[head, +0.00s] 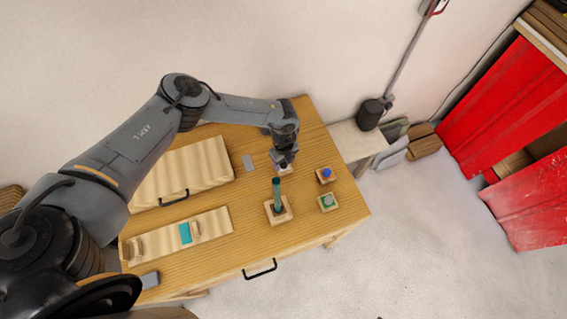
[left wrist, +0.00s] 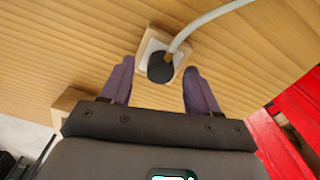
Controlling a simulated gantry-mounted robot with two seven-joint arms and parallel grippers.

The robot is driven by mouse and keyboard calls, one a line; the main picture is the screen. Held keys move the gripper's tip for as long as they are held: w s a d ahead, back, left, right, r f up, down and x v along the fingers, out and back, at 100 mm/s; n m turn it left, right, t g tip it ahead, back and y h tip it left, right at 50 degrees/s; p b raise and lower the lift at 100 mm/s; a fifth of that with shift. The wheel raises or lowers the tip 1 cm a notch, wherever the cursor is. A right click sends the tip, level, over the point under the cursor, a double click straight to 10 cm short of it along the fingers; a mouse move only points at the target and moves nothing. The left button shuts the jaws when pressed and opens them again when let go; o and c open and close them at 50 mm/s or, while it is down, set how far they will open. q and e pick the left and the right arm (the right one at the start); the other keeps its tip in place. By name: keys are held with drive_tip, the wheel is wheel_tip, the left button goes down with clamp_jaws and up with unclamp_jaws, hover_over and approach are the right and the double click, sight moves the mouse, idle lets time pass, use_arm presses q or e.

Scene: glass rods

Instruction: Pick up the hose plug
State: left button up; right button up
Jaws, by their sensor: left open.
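The hose plug (left wrist: 160,67) is a dark round plug with a pale hose (left wrist: 205,20) running up and to the right from it in the left wrist view. It sits on a small wooden block (left wrist: 146,80) with a white top. My left gripper (left wrist: 157,72) is open, one finger on each side of the plug, with visible gaps and nothing held. In the head view my left gripper (head: 282,160) is low over the far right part of the table, and it largely hides the plug there. My right gripper is not in view.
A teal glass rod (head: 277,193) stands upright in a wooden block (head: 270,215) in front of the gripper. A wooden panel (head: 205,160) lies left.

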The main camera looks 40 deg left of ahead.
use_arm(q)
clamp_jaws()
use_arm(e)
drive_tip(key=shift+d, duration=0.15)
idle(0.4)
